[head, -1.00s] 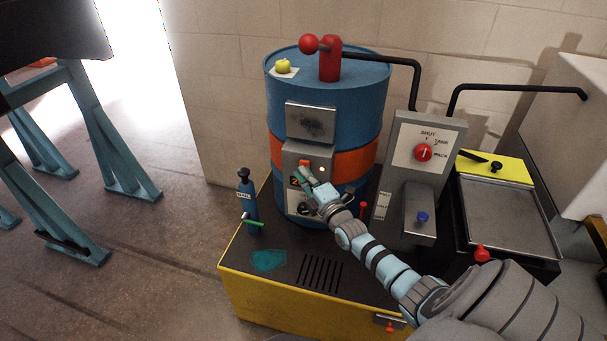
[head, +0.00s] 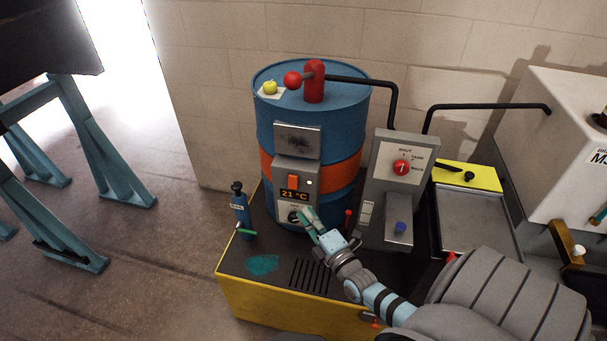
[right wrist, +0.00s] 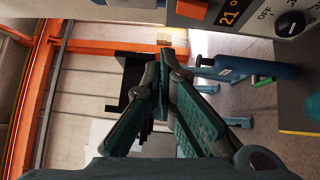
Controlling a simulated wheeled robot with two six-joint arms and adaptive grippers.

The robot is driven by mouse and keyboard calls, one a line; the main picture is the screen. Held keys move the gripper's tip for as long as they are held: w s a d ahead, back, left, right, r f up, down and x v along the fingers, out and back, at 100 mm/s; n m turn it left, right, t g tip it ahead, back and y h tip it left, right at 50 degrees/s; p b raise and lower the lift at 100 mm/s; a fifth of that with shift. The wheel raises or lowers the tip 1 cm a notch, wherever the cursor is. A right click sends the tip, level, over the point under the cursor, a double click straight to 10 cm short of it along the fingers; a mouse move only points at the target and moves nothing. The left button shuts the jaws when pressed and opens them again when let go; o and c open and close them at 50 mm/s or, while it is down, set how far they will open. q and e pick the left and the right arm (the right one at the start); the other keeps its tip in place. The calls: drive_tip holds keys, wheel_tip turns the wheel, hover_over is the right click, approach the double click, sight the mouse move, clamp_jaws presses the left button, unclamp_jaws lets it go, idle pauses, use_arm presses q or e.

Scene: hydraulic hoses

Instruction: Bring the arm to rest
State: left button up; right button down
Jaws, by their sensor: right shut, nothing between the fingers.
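My right gripper (head: 309,214) is shut and empty in the head view. It is just in front of the lower part of the drum's control box, beside the black knob (head: 294,217). In the right wrist view its teal fingers (right wrist: 158,62) come together with nothing between them. The control box (head: 297,172) has an orange switch (head: 292,182) and a display reading 21 °C (head: 294,195). It is mounted on a blue drum (head: 265,130) with an orange band. I cannot tell whether the gripper touches the box. My left gripper is not in view.
A grey valve panel (head: 385,155) with a red knob (head: 401,166) stands right of the drum. A small blue bottle (head: 241,212) stands at left on the yellow-sided bench (head: 270,305). A metal tray (head: 475,215) lies at right.

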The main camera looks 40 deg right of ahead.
idle(0.5)
drive_tip(key=s+a+f+m+g+y, duration=0.1)
drive_tip(key=s+f+m+g, duration=0.5)
drive_tip(key=f, duration=0.7)
drive_tip(key=s+a+f+m+g, duration=0.1)
drive_tip(key=s+f+m+g, duration=0.3)
drive_tip(key=s+f+m, duration=0.65)
drive_tip(key=s+a+f+g, duration=0.2)
drive_tip(key=s+a+f, duration=0.1)
drive_tip(key=s, duration=0.4)
drive_tip(key=s+a+f+g, duration=0.2)
drive_tip(key=s+f, duration=0.3)
drive_tip(key=s, duration=0.3)
drive_tip(key=s+a+f+g+y, duration=0.1)
drive_tip(key=s+a+f+g, duration=0.2)
drive_tip(key=s, duration=0.4)
drive_tip(key=shift+s+a+f, duration=0.15)
drive_tip(key=shift+a+f, duration=0.2)
drive_tip(key=shift+f, duration=0.55)
